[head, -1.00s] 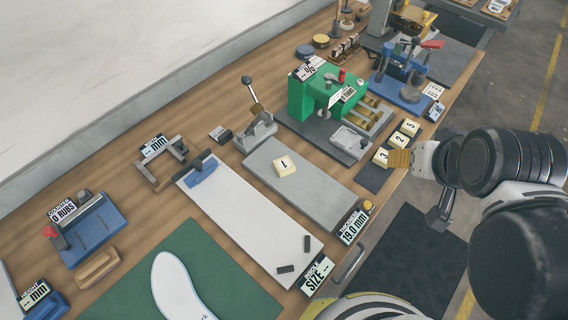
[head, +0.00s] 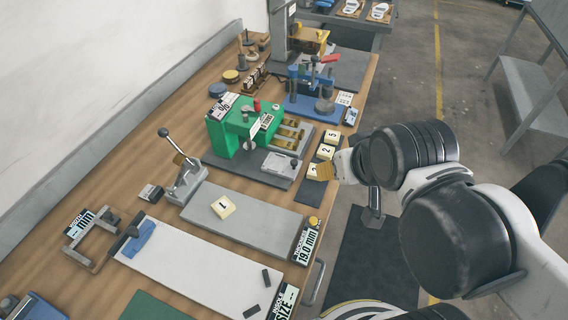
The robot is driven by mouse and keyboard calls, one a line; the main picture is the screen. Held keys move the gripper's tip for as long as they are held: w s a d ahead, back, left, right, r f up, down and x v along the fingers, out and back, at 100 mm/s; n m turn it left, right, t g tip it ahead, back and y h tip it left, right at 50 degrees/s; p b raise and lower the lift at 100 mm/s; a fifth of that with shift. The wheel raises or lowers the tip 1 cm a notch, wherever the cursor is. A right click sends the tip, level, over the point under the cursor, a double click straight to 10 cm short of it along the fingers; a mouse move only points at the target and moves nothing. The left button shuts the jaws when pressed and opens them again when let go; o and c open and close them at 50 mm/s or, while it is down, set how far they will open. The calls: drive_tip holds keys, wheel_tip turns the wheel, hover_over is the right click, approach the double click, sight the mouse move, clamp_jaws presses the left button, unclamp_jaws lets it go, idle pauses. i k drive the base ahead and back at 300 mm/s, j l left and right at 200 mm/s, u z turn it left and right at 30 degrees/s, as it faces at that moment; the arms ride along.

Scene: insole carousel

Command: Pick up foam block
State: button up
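Cream foam blocks with printed numbers are in the head view. The block marked 1 (head: 222,206) lies on a grey plate (head: 262,226) mid-bench. The block marked 5 (head: 332,137) and the block marked 2 (head: 325,152) lie in a row on a dark mat near the bench's right edge. A third block (head: 311,170) at the near end of that row is partly hidden by my gripper. My gripper (head: 325,172), with tan finger pads, is beside or over this third block. Contact and finger opening cannot be made out.
A green press (head: 232,132) stands left of the row, and a blue clamp fixture (head: 312,92) beyond it. A lever device (head: 183,180) stands behind the grey plate. A white board (head: 195,268) lies nearer. Dark floor mat (head: 365,255) lies right of the bench.

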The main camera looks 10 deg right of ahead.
sight(222, 207)
drive_tip(key=i+l+u, duration=0.15)
drive_tip(key=l+u, duration=0.35)
drive_tip(key=l, duration=0.4)
drive_tip(key=l+u, duration=0.45)
drive_tip(key=l, duration=0.4)
drive_tip(key=k+l+u, duration=0.2)
drive_tip(key=l+u, duration=0.3)
drive_tip(key=l, duration=0.4)
